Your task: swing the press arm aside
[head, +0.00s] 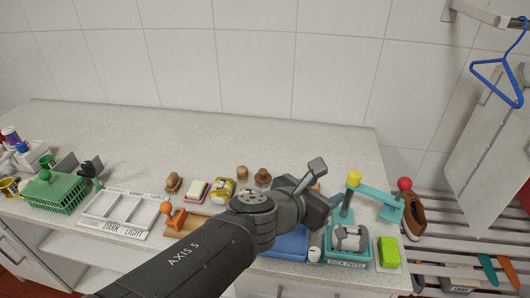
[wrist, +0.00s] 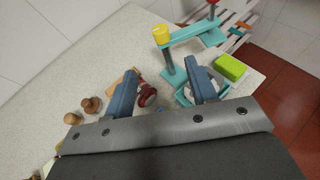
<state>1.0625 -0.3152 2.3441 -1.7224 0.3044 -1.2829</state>
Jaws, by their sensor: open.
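The teal sock press (head: 335,262) stands near the front right of the counter, with a grey rolled sock (head: 350,238) on its base. Its teal press arm (head: 378,194) runs right from the post under the yellow knob (head: 353,178) to the red knob (head: 404,184). In the wrist view the press arm (wrist: 193,30) lies beyond my fingertips, and the yellow knob (wrist: 161,34) tops the post. My gripper (wrist: 162,85) is open and empty, apart from the arm. In the head view my gripper (head: 320,182) is left of the post, one finger partly hidden.
A green sponge (head: 389,251) lies right of the press. A blue tray (head: 288,244) is partly hidden behind my arm. Soap, brushes and wooden pieces stand to the left. A slatted rack (head: 455,236) is beyond the counter's right edge. The back of the counter is clear.

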